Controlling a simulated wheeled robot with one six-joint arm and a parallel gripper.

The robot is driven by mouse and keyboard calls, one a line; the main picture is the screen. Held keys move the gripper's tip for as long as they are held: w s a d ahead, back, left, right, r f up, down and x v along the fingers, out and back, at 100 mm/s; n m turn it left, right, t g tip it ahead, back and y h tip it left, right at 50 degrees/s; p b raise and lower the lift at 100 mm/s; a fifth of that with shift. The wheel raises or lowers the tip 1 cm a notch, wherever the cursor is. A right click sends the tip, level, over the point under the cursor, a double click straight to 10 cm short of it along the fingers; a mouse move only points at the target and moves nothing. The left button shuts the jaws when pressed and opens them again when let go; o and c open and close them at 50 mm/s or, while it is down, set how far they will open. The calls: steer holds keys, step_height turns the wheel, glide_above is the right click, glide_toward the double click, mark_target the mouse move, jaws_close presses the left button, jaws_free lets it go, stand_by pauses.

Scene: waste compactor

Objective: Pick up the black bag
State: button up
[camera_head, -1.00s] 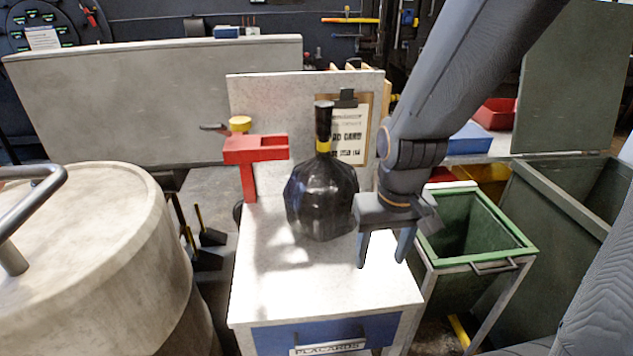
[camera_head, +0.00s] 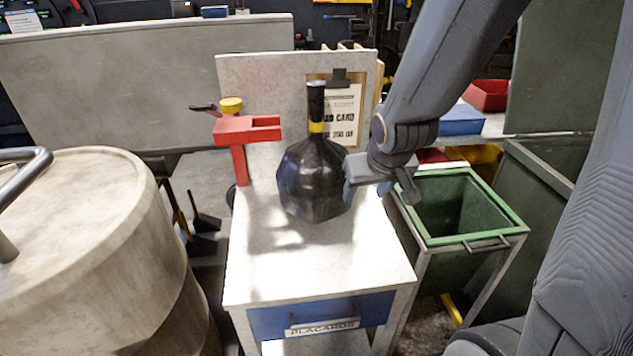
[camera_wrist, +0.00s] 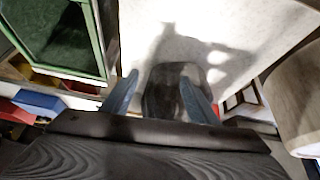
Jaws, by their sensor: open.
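The black bag (camera_head: 314,182) stands upright on the white table (camera_head: 320,262), with a yellow band around its long black neck. My gripper (camera_head: 350,176) is at the right side of the bag in the head view, close to its body. Its fingers are mostly hidden there behind or against the bag. In the wrist view, the two blue-grey fingers (camera_wrist: 160,98) are apart, with the dark bag (camera_wrist: 170,92) showing between and beyond them. I cannot tell whether either finger touches the bag.
A red stand (camera_head: 240,140) is left of the bag, and a clipboard (camera_head: 342,125) is on the panel behind it. A green bin (camera_head: 515,228) stands right of the table. A large pale drum (camera_head: 100,240) is at left. The front tabletop is clear.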

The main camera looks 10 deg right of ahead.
mark_target(321, 98)
steer(key=w+a+r+n+t+y+b, duration=0.15)
steer(key=w+r+t, duration=0.4)
steer(key=w, duration=0.55)
steer(key=w+a+r+t+y, duration=0.1)
steer(key=r, duration=0.2)
steer(key=w+a+r+n+t+y, duration=0.1)
steer(key=w+a+r+t+y, duration=0.1)
steer(key=r, duration=0.1)
steer(key=w+a+r+n+t+y, duration=0.1)
steer(key=w+r+t+y, duration=0.1)
steer(key=r, duration=0.1)
steer(key=shift+a+r+y, duration=0.25)
steer(key=shift+a+r, duration=0.1)
steer(key=shift+r, duration=0.05)
steer(key=shift+p+x, duration=1.2)
steer(key=shift+x, duration=2.65)
steer(key=shift+d, duration=0.1)
steer(key=shift+c, duration=0.2)
jaws_close()
